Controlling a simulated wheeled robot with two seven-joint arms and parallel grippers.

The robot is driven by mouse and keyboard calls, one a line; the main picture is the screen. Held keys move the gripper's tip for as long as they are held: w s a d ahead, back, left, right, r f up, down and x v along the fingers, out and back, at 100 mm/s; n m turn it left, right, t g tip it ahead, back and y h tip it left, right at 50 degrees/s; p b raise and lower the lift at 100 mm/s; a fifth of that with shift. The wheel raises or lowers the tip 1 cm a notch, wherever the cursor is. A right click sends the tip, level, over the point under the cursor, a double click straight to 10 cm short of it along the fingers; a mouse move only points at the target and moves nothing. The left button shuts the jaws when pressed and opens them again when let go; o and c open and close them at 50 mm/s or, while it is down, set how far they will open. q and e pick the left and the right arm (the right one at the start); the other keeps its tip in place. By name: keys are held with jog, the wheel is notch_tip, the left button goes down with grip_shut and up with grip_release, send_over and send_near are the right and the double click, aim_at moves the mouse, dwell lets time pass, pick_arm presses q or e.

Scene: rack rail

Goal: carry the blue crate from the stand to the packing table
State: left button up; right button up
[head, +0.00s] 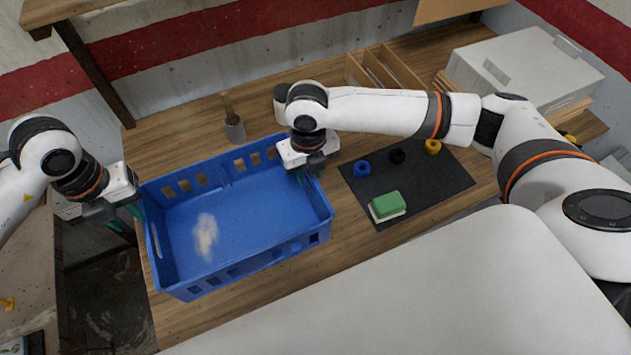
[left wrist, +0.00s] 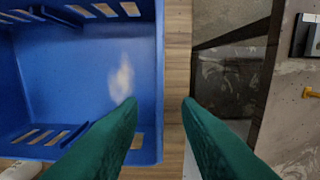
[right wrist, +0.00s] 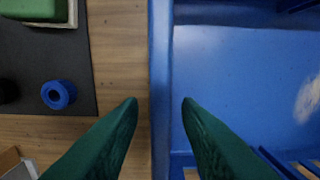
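The blue crate (head: 240,215) sits upright and empty on the wooden packing table (head: 190,318), near the table's left edge. My left gripper (head: 132,213) is at the crate's left wall, fingers apart. In the left wrist view the crate (left wrist: 75,75) lies under the left finger, its wall edge between the fingertips (left wrist: 160,104). My right gripper (head: 307,172) is at the crate's right wall. In the right wrist view its open fingers (right wrist: 160,104) stand either side of the crate wall (right wrist: 160,60). I cannot tell whether either finger touches.
A dark mat (head: 430,195) right of the crate holds a green-and-white block (head: 387,205) and blue, black and yellow rings. A pot with a brush (head: 234,128) stands behind the crate. A grey bin (head: 525,70) is at back right. A grey surface (head: 22,285) lies left, across a gap.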

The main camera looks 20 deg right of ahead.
jog(key=shift+r, duration=0.3)
pick_arm(q)
notch_tip(320, 180, up, 5)
pick_arm(e)
notch_tip(320, 180, up, 11)
jog(key=shift+r, duration=0.2)
pick_arm(q)
jog(key=shift+s, duration=0.1)
pick_arm(e)
jog(key=shift+f, duration=0.1)
dwell(0.4)
